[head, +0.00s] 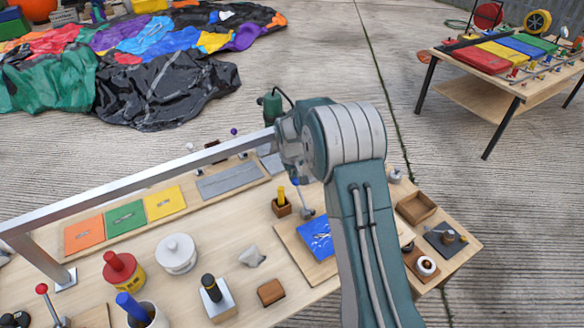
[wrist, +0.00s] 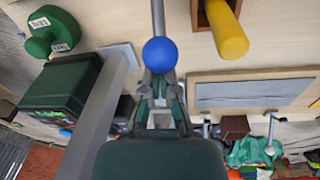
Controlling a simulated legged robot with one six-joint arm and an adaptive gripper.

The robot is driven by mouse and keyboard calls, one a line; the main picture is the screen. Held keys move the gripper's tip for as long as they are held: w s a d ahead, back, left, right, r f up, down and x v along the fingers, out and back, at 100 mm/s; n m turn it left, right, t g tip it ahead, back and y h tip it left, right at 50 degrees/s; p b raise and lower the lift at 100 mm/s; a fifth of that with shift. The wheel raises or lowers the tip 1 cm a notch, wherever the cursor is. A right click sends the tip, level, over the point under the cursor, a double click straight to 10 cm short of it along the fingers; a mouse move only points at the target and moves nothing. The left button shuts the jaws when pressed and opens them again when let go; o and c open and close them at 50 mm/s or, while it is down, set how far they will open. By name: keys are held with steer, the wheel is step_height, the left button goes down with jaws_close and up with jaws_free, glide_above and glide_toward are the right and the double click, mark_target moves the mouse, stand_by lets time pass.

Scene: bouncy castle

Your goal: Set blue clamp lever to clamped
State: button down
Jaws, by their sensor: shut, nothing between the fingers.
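The blue clamp lever shows in the wrist view as a round blue knob (wrist: 160,55) on a thin grey rod that runs to the top edge. In the head view, a small blue knob (head: 296,182) on a grey stem stands on the bench beside my forearm. My gripper (wrist: 160,88) is shut and empty. Its fingertips are right at the knob in the wrist view; I cannot tell whether they touch it. In the head view my arm and wrist hide most of the gripper. The lever's base and clamp are not clear in either view.
A yellow peg in a wooden block (head: 282,205) stands close left of the lever. A metal rail (head: 140,183) spans the wooden bench. A blue patch on a board (head: 317,238) lies just in front of the lever. A grey bar (wrist: 97,118) passes left of my gripper.

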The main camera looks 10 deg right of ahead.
steer(key=shift+f, duration=0.3)
steer(key=shift+r, duration=0.1)
